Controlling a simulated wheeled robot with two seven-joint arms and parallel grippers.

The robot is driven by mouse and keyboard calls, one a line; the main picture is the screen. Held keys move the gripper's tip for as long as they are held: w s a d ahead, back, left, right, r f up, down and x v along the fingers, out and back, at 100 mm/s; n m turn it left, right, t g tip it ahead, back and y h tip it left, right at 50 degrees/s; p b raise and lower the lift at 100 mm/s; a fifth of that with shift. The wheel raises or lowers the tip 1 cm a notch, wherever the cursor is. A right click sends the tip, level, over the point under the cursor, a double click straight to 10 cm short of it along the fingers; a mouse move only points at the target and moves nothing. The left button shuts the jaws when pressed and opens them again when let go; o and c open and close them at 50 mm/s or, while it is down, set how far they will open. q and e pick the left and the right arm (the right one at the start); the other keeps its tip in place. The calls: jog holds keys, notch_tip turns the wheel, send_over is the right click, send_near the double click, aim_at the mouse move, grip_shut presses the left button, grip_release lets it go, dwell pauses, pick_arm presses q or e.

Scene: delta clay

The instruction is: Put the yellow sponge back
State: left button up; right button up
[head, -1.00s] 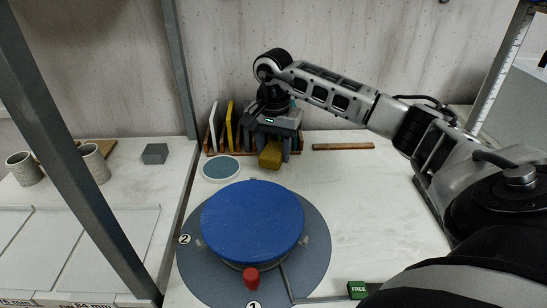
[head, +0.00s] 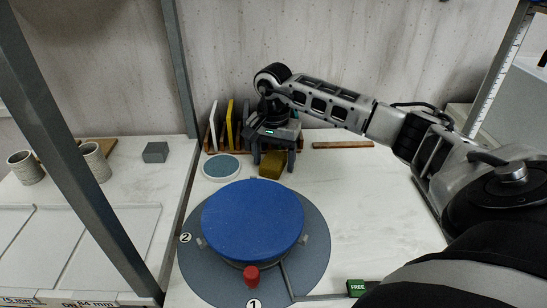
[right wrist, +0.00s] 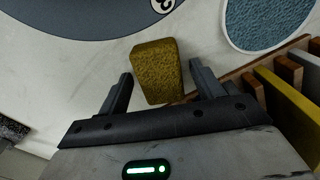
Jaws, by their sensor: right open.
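The yellow sponge (head: 271,165) is a small block lying on the white table at the back, just right of the round blue-grey pad. It also shows in the right wrist view (right wrist: 157,72), part of it between the fingertips. My right gripper (head: 274,160) is open over the sponge, one finger on each side, with gaps between fingers and sponge in the right wrist view (right wrist: 160,84). A wooden rack (head: 209,142) behind it holds several upright slabs, one of them yellow (head: 229,122). My left gripper is not in view.
A blue disc (head: 252,218) with a red knob (head: 251,275) sits on a grey round base in front. The blue-grey pad (head: 222,167) lies left of the sponge. A wooden strip (head: 343,145) lies at the back. The right middle of the table is clear.

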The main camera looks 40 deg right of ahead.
aim_at(274, 159)
notch_tip(274, 159, up, 12)
jog(key=shift+b, duration=0.45)
dwell(0.4)
